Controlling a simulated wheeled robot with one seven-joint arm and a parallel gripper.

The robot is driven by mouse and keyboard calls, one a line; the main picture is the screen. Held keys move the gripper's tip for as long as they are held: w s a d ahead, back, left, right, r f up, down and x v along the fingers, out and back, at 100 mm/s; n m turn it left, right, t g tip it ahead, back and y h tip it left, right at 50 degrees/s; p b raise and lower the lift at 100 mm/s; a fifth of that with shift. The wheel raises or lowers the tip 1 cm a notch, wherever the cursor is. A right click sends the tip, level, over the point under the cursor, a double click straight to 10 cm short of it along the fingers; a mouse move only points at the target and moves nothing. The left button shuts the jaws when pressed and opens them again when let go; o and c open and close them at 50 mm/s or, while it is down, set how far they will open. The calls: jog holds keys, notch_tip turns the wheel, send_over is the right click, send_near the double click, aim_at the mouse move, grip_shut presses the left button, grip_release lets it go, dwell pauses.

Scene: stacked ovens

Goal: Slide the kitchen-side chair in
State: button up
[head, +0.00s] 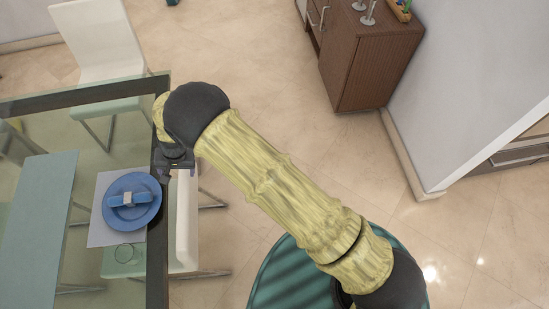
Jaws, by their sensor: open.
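A white chair (187,222) stands at the right edge of the glass table (159,262). Its upright back is just outside the dark table frame, and its seat shows under the glass. My gripper (178,172) is at the upper end of this chair back, beside the table frame; it is open. My wrist hides part of it, and I cannot tell whether it touches the chair. A second white chair (95,42) stands at the table's far side, angled to it. The picture does not show which chair is the kitchen-side one.
A blue plate (149,214) with a napkin and a glass (128,254) are near the table's right edge. A brown cabinet (365,65) stands against the wall at the upper right. The tiled floor between the table and cabinet is clear.

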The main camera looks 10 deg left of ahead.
jog(key=shift+r+p, duration=1.1)
jog(key=shift+r, duration=1.1)
jog(key=shift+w+d, duration=0.15)
jog(key=shift+w, duration=0.1)
jog(key=w+d+r+m+t+b, duration=0.1)
jog(key=w+d+r, duration=0.4)
jog(key=d, duration=0.4)
jog(key=w+d+r, duration=0.4)
jog(key=w+d, duration=0.2)
jog(key=d, duration=0.3)
jog(key=w+d+r+m+t+b, duration=0.1)
jog(key=w+d+r, duration=0.4)
jog(key=d, duration=0.5)
jog(key=s+d+r+h, duration=0.1)
jog(key=s+d+r, duration=0.1)
jog(key=d, duration=0.7)
jog(key=s+d+r+m+t+h+b, duration=0.1)
jog(key=s+d+r, duration=0.1)
jog(key=s+d, duration=0.3)
jog(key=s+d+r+m, duration=0.1)
jog(key=s+d+r, duration=0.1)
jog(key=d, duration=1.1)
jog(key=shift+s+r+t+h+b, duration=0.2)
jog(key=shift+s+t+h+b, duration=0.15)
jog(key=shift+s, duration=0.45)
